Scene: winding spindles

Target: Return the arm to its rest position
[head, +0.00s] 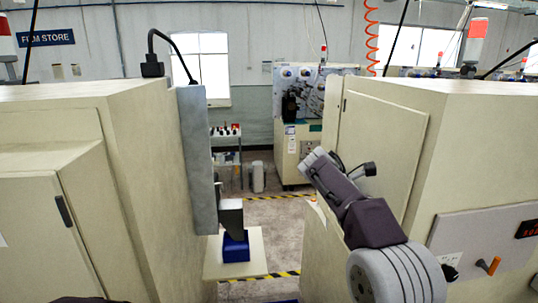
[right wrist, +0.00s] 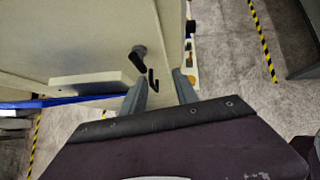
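My right arm (head: 365,215) comes in from the lower right in the head view and reaches forward along the cream cabinet on the right. Its far end shows grey beside that cabinet's front. In the right wrist view my right gripper (right wrist: 158,77) has its two grey fingers apart with nothing between them. A black knob or handle on a cream surface lies just beyond the fingers; whether they touch it I cannot tell. My left gripper is not in view.
Cream cabinets stand at the left (head: 150,170) and right (head: 385,150), with a gap between. A blue block (head: 236,248) sits on a small cream table (head: 255,262). A grey upright panel (head: 197,150) edges the left cabinet. Striped tape marks the floor.

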